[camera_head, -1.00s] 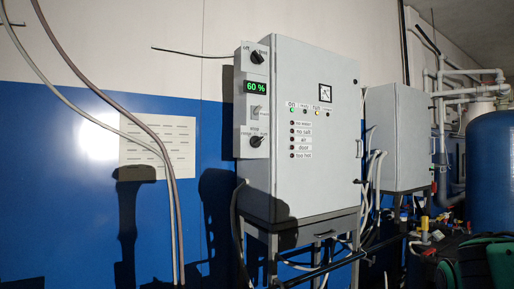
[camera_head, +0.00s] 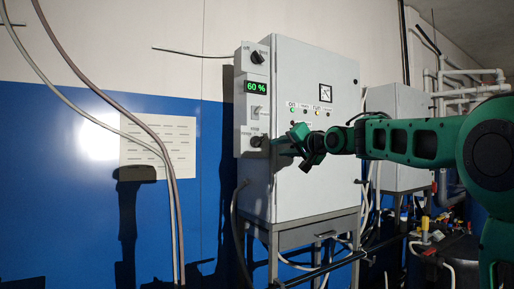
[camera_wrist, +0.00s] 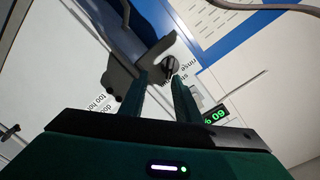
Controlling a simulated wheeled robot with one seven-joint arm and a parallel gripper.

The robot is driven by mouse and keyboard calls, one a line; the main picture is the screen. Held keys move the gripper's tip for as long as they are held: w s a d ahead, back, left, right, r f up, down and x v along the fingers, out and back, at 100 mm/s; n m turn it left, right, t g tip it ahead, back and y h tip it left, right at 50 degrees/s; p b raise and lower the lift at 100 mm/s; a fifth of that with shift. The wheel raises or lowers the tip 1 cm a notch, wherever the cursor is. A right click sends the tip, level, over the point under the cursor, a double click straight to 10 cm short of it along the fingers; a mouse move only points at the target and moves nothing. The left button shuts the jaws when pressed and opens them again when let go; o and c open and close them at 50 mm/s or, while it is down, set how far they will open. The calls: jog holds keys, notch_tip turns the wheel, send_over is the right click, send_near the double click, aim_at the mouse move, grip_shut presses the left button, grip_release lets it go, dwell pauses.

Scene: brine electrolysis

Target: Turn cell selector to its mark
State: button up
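The bottom dark knob (camera_head: 255,141) is on the narrow panel at the cabinet's left side, with small labels around it. It also shows in the wrist view (camera_wrist: 171,66), beside the words "stop" and "rinse". My gripper (camera_head: 273,146) reaches in from the right at knob height. In the wrist view my gripper (camera_wrist: 159,78) is open, with a gap between its two fingers. The knob appears just past the fingertips, closer to the right finger. I cannot tell whether they touch. The knob's exact pointer direction and its mark are too small to read.
The panel also holds a top knob (camera_head: 258,57), a green display (camera_head: 257,87) reading 60 % and a small switch (camera_head: 259,113). The grey cabinet (camera_head: 308,190) stands behind my gripper. Hoses (camera_head: 160,140) hang at left.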

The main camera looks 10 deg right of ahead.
aim_at(260, 142)
jog(key=shift+y, duration=0.4)
jog(key=x, duration=0.3)
jog(key=r+x, duration=0.1)
jog(key=x, duration=0.3)
jog(key=r+x, duration=0.1)
jog(key=x, duration=0.3)
jog(key=shift+w+a, duration=0.15)
jog(key=shift+a, duration=0.25)
